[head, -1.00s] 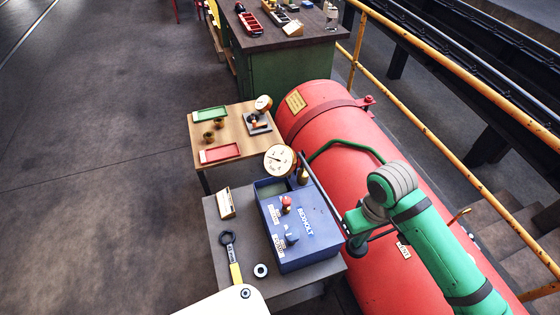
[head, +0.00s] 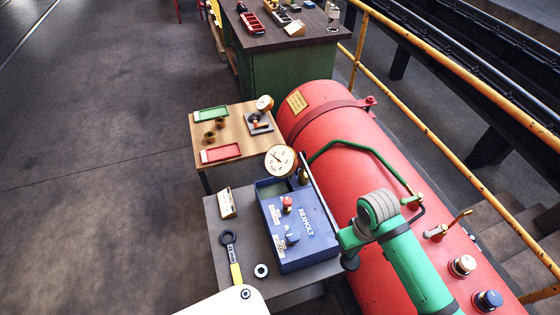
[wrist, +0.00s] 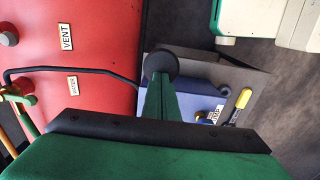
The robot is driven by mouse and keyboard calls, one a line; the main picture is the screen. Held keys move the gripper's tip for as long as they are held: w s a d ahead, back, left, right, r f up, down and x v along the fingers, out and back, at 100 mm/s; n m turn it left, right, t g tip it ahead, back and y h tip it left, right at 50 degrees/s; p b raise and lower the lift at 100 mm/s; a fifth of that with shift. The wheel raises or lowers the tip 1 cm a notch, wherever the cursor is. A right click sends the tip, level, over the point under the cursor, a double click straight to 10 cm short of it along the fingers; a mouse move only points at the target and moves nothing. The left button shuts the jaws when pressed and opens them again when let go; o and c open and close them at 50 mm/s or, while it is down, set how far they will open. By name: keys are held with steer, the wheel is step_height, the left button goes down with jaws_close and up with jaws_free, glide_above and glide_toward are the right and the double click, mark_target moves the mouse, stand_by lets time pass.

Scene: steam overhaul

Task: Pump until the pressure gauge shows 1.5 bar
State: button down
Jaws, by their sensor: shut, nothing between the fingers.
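The blue Berholt pump box (head: 303,232) stands on a small grey table, with a red knob (head: 287,202) and a blue knob (head: 292,234) on top. The round pressure gauge (head: 281,160) stands at its far end; its fine marks are too small to read. The dark pump lever (head: 319,184) slopes along the box's right side towards my gripper (head: 349,246). My gripper is shut beside the box's near right side. In the wrist view a black round knob (wrist: 161,62) is just past the green fingers (wrist: 160,98); I cannot tell whether they touch.
A large red tank (head: 335,120) with valves and a green pipe lies to the right. A wrench (head: 232,258) and a ring (head: 261,270) lie on the grey table. A wooden table with trays (head: 211,114) stands behind. Yellow railing runs along the right.

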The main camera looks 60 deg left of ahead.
steer(key=shift+f, duration=0.55)
step_height(320, 180, up, 16)
steer(key=shift+f, duration=0.2)
steer(key=shift+s+d+f, duration=0.1)
steer(key=shift+d, duration=0.05)
